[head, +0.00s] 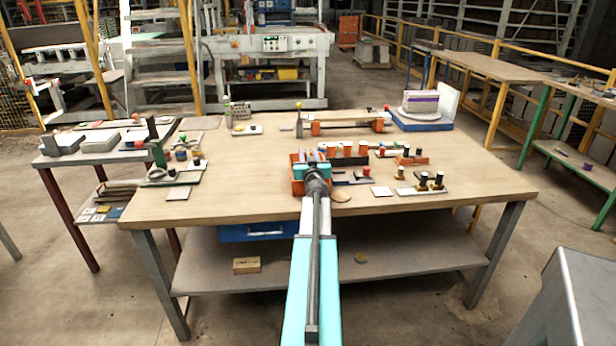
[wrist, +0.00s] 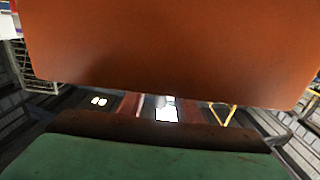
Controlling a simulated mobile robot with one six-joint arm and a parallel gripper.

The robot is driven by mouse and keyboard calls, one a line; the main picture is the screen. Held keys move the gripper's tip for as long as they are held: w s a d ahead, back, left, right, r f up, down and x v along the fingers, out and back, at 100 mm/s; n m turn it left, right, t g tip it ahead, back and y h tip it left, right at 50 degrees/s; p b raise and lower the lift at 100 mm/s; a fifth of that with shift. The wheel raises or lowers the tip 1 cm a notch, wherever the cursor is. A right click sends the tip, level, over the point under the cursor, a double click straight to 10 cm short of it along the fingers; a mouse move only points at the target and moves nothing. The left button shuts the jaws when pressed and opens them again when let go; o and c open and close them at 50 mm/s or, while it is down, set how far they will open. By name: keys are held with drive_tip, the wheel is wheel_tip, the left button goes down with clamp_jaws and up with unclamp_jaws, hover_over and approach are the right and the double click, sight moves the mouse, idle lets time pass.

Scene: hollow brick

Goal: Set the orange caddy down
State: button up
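The orange caddy (head: 297,187) is at the end of my arm, over the near middle part of the workbench (head: 240,200). Grey-blue items show inside it. In the head view my gripper (head: 314,172) is at the caddy, with teal parts against it. My wrist hides part of the caddy, and I cannot tell whether its base touches the bench. In the wrist view a large flat orange surface of the caddy (wrist: 170,50) fills the top, very near the camera. A green block with a dark brown edge lies below it, across a gap. The fingertips' hold is hidden.
Black-topped pegs (head: 423,181) stand farther right. The bench left of the caddy is mostly bare.

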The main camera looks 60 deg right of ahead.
clamp_jaws()
drive_tip(key=shift+r, duration=0.15)
drive_tip(key=shift+r+p, duration=1.55)
drive_tip(key=shift+r, duration=0.3)
drive_tip(key=shift+s+a+f, duration=0.15)
drive_tip(key=shift+s+a, duration=0.05)
drive_tip(key=shift+a, duration=0.1)
drive_tip(key=w+r+p+v, duration=0.1)
drive_tip(key=p+v, duration=0.4)
drive_tip(key=v, duration=1)
drive_tip(key=shift+a+r, duration=0.25)
drive_tip(key=shift+a, duration=0.15)
drive_tip(key=shift+s, duration=0.1)
